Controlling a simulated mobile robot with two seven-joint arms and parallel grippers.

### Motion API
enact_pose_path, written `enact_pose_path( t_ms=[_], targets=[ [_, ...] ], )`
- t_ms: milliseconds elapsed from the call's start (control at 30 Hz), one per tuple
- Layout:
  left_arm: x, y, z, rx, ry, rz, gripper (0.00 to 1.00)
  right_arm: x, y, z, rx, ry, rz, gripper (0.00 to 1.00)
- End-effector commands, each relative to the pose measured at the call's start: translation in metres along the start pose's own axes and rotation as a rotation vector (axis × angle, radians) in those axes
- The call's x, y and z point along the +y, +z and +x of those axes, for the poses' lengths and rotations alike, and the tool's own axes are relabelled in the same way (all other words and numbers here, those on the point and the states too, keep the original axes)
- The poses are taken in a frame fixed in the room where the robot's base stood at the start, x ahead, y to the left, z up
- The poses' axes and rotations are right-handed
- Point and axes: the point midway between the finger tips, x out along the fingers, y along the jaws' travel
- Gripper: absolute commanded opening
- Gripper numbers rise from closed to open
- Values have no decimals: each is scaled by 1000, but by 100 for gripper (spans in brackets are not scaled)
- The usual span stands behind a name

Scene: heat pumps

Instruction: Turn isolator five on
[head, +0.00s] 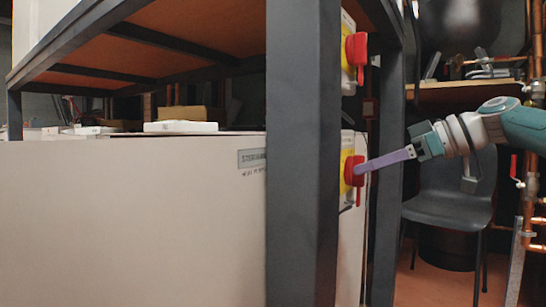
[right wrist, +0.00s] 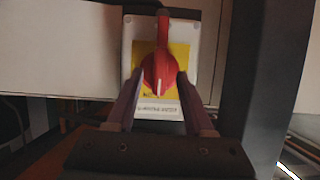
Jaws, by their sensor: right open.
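A red isolator handle (head: 350,171) on a yellow plate sits on the side of the cream cabinet, partly behind a dark frame post. It also shows in the right wrist view (right wrist: 160,66), on a grey box with a yellow label; I cannot read its number. Its bar lies along the picture's vertical and a white mark shows on the knob. My right gripper (right wrist: 160,77) has its two purple fingers apart, one on each side of the knob; contact is unclear. In the head view the right gripper (head: 361,168) comes in from the right. My left gripper is not in view.
A second red isolator handle (head: 357,50) is mounted above. The dark post (head: 302,150) stands close left of both. A dark chair (head: 450,195) and copper pipes (head: 530,190) with a red lever are at the right, near my right arm.

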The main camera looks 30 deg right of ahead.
Motion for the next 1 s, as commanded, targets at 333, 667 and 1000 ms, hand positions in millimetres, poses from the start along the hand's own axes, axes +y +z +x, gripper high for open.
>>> enact_pose_path(
  t_ms=[333,667,1000],
  targets=[
    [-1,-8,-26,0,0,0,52,0,-2,-62,-5,2,1,52],
    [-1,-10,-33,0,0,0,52,0,0,-94,-2,0,1,52],
    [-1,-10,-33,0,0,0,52,0,0,-94,-1,0,1,52]
  ],
)
